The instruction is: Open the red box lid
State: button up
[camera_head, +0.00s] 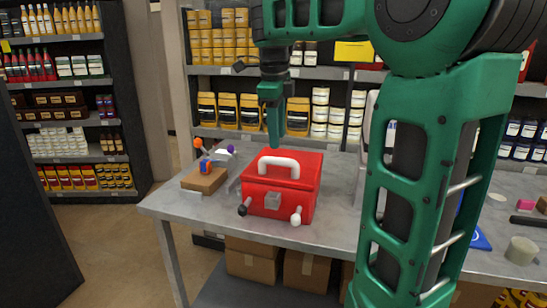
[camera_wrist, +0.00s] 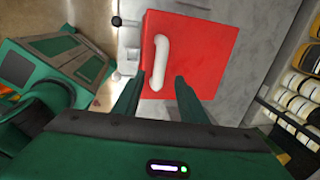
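A red box (camera_head: 270,197) with a closed red lid (camera_head: 305,166) sits on the grey table. A white arched handle (camera_head: 279,163) stands on top of the lid, and a grey latch (camera_head: 272,201) is on the front. My gripper (camera_head: 273,145) points down just above the lid, by the handle. In the wrist view, the lid (camera_wrist: 205,45) and the handle (camera_wrist: 160,62) show ahead of my fingers. My gripper (camera_wrist: 158,82) is open, with a gap between its two fingers. The handle's near end lies near the left finger; I cannot tell whether they touch.
A wooden block with small coloured balls (camera_head: 204,179) stands left of the box on the table (camera_head: 345,205). Stocked shelves (camera_head: 330,75) stand behind. A grey cylinder (camera_head: 521,250) and small items lie at the table's right. My arm hides the table's middle right.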

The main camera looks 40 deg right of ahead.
aim_at(278, 158)
jog(key=f, duration=0.5)
jog(key=d+f, duration=0.1)
jog(key=f, duration=0.1)
jog(key=shift+w+d+f, duration=0.1)
jog(key=shift+w+f, duration=0.05)
jog(key=shift+w, duration=0.25)
